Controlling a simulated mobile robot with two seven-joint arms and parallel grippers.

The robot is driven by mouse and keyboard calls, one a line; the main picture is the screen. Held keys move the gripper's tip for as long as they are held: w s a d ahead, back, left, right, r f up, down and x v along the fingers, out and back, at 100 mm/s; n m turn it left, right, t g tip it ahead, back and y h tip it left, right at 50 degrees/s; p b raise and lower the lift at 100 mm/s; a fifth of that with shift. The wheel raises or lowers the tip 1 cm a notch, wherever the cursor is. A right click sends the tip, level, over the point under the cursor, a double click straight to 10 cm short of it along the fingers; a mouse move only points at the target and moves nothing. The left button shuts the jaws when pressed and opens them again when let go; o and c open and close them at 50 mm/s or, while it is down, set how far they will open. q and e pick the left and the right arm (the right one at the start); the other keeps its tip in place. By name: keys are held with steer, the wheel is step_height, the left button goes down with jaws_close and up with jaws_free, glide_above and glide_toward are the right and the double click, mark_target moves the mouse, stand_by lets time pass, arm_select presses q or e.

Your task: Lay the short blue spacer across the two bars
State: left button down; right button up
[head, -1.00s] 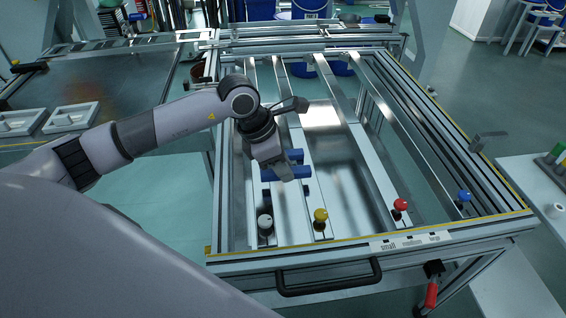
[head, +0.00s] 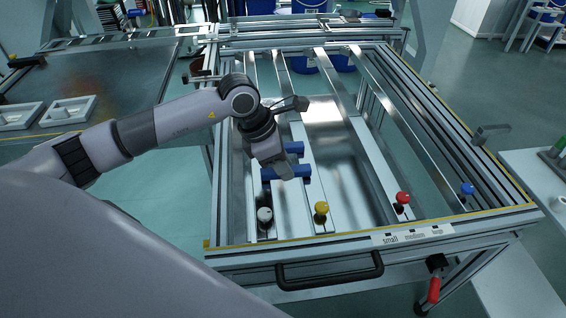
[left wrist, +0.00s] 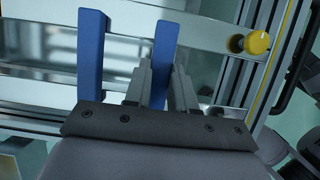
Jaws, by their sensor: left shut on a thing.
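My left gripper (head: 279,168) is over the two left bars and shut on a blue spacer (head: 302,172), which lies crosswise over the bar with the white knob (head: 292,212) and the bar with the yellow knob (head: 318,195). In the left wrist view this spacer (left wrist: 163,45) stands between the fingers (left wrist: 160,85). I cannot tell whether it touches both bars. A second blue spacer (head: 295,148) lies just behind it, roughly parallel, and shows left of it in the left wrist view (left wrist: 90,55). The gripper partly hides both spacers. My right gripper is not in view.
The white knob (head: 265,215) and yellow knob (head: 321,208) stand at the near bar ends. Red (head: 402,198) and blue (head: 467,189) knobs are farther right. A frame (head: 350,238) with size labels surrounds the bars. Between the middle bars is an open gap.

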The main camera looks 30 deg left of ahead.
arm_select(q)
steer(key=shift+f, duration=0.25)
steer(key=c, duration=0.8)
jaws_free()
steer(key=shift+c, duration=0.2)
